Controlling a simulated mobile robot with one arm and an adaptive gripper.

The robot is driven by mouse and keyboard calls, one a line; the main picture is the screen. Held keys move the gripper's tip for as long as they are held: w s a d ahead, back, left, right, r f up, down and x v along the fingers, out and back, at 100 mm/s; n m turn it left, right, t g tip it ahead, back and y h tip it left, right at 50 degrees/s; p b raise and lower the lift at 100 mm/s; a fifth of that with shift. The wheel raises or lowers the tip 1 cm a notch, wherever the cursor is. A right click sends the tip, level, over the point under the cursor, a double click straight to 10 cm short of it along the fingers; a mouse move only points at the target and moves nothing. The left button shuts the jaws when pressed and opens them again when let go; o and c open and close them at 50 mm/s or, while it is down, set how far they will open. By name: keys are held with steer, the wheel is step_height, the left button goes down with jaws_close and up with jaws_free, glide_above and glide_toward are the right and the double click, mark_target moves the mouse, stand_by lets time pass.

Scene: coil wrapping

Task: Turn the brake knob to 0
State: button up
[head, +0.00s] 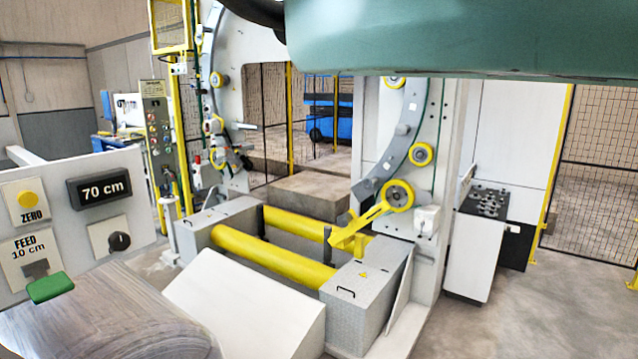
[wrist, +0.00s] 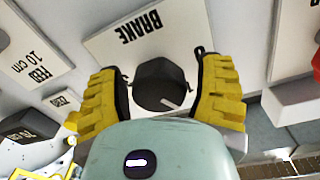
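The brake knob (wrist: 160,84) is a round black knob with a white pointer line, seen in the wrist view. It sits on a white plate (wrist: 112,48) marked BRAKE, which appears upside down. The pointer line slants toward the lower right of the picture. My gripper (wrist: 162,90) has its yellow fingers on either side of the knob, with narrow gaps visible, so it looks open around it. No 0 mark can be made out. The brake knob and my gripper do not show in the head view.
In the head view, a control panel (head: 145,218) carries a yellow ZERO button (head: 28,199), a 70 cm display (head: 99,188), another black knob (head: 119,240) and a FEED 10 cm plate (head: 14,270). In the wrist view, a red part (wrist: 316,62) lies at the right edge.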

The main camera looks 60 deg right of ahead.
steer(key=c, duration=1)
steer(key=shift+f+n+b, duration=0.1)
steer(key=shift+n+b, duration=0.3)
steer(key=shift+f+n+b, duration=0.1)
steer(key=shift+n+b, duration=0.75)
steer(key=shift+n, duration=0.15)
steer(key=n+b, duration=0.1)
steer(key=n, duration=0.1)
steer(key=shift+n+b, duration=0.3)
steer(key=n+b, duration=0.1)
steer(key=n, duration=0.2)
steer(key=shift+n, duration=1.8)
